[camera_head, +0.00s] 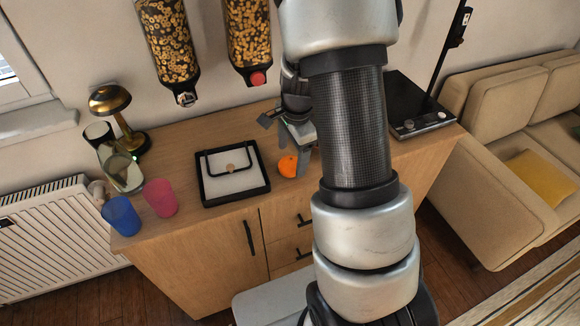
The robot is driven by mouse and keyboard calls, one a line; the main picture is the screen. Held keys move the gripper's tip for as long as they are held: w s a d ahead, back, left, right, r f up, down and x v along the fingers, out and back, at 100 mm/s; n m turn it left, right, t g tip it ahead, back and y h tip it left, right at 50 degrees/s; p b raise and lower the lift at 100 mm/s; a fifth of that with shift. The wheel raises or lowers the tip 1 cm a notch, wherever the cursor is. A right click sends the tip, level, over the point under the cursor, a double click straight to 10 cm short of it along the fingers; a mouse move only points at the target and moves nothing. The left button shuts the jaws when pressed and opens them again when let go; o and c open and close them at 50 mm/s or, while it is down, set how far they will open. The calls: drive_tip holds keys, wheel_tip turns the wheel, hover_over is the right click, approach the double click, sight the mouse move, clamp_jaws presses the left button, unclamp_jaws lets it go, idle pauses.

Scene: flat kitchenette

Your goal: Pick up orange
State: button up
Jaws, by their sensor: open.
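The orange (287,167) sits on the wooden counter, just right of a white tray with a black frame. My gripper (290,150) is open, just above and beside the orange, with a finger close to its right side. I cannot tell whether a finger touches it. My arm covers the counter to the right of the orange and part of the gripper.
The tray (232,190) stands close on the left. Pink (160,197) and blue (121,216) cups, a glass jug (122,172) and a brass lamp (118,115) are farther left. A black appliance (417,112) is at the right. Cereal dispensers (248,40) hang above.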

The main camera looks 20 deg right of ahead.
sight(291, 160)
drive_tip(key=f, duration=0.3)
drive_tip(key=shift+w+f, duration=0.15)
drive_tip(key=shift+w, duration=0.1)
drive_tip(key=shift+c, duration=0.5)
drive_tip(key=c, duration=1.1)
